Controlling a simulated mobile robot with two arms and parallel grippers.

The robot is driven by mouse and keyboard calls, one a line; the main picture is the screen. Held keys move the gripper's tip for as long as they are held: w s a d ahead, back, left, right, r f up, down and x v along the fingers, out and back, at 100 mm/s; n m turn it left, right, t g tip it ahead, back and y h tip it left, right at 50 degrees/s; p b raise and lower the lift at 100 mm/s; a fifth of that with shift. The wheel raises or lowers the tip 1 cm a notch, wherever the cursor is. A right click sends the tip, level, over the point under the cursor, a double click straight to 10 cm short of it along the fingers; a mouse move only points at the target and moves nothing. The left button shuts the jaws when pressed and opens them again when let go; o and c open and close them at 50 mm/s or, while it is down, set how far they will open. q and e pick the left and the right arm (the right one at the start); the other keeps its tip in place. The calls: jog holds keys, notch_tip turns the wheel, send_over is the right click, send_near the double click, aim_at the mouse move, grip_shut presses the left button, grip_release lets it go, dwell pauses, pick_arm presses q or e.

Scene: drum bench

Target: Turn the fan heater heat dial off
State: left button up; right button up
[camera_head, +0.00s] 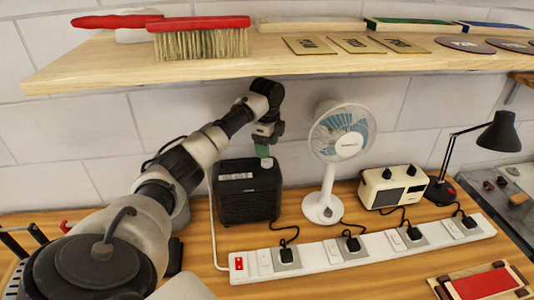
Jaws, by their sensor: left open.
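The fan heater (249,198) is a black box with a slatted front, standing on the wooden bench at centre left. My left arm reaches in from the left, and my left gripper (265,155) points down over the top right of the heater, with its fingertips at or just above the top. The heat dial cannot be made out; the gripper covers that part of the top. Whether the fingers touch the heater cannot be told. My left gripper is open. My right gripper is not in view.
A white power strip (320,257) with several plugs runs along the bench front. A white fan (328,190), a cream radio (393,188) and a black lamp (440,190) stand to the right. A wooden shelf (120,62) with a red brush (200,38) hangs close above my arm.

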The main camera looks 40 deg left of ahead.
pick_arm(q)
notch_tip(320, 180, down, 5)
jog(key=shift+w+a+f+p, duration=0.1)
jog(key=shift+w+f+p, duration=0.1)
jog(key=shift+p, duration=0.45)
jog(key=c, duration=0.9)
